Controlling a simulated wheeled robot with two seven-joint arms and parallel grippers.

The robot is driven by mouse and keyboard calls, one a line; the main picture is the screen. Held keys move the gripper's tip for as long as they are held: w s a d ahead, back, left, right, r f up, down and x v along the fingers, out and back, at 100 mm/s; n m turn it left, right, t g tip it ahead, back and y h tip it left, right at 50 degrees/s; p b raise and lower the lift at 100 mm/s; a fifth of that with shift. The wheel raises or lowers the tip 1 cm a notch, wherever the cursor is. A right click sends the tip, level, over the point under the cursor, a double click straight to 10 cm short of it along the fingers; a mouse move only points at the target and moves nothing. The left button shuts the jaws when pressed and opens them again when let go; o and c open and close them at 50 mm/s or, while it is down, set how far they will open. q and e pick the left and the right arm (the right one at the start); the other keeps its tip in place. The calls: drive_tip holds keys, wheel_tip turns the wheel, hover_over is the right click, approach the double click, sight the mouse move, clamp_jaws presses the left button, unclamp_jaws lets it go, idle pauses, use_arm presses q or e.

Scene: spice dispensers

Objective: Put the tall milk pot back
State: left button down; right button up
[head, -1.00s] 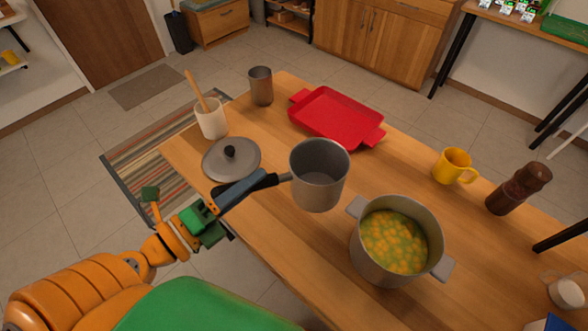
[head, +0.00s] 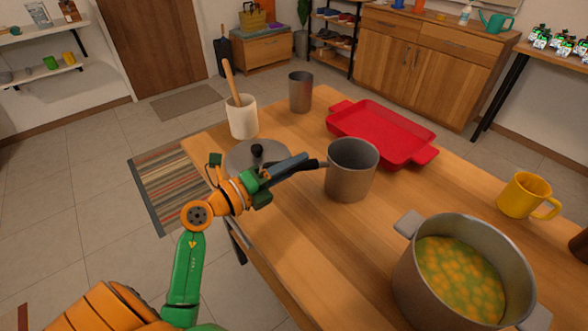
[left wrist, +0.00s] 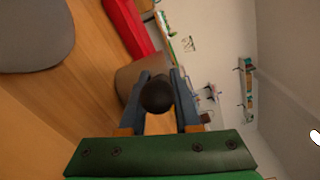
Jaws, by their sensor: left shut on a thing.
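The tall grey milk pot (head: 351,172) with a black handle is upright over the wooden table, left of the soup pot. My left gripper (head: 301,166) is shut on its black handle, and the arm reaches in from the left. In the left wrist view the handle's round end (left wrist: 157,95) sits between the two blue-grey fingers, with part of the pot (left wrist: 127,78) behind it. I cannot tell whether the pot's base touches the table. My right gripper does not show.
A grey lid (head: 240,156) lies close behind my left gripper. A white crock with a wooden spoon (head: 242,118), a metal cup (head: 300,92) and a red tray (head: 385,135) stand farther back. A big pot of soup (head: 412,275) and a yellow mug (head: 522,194) are at the right.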

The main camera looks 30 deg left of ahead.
use_arm(q)
drive_tip(key=c, duration=0.7)
unclamp_jaws()
drive_tip(key=shift+o, duration=0.4)
drive_tip(key=shift+s, duration=0.1)
drive_tip(key=shift+r, duration=0.15)
drive_tip(key=b+v, duration=0.2)
drive_tip(key=v, duration=1)
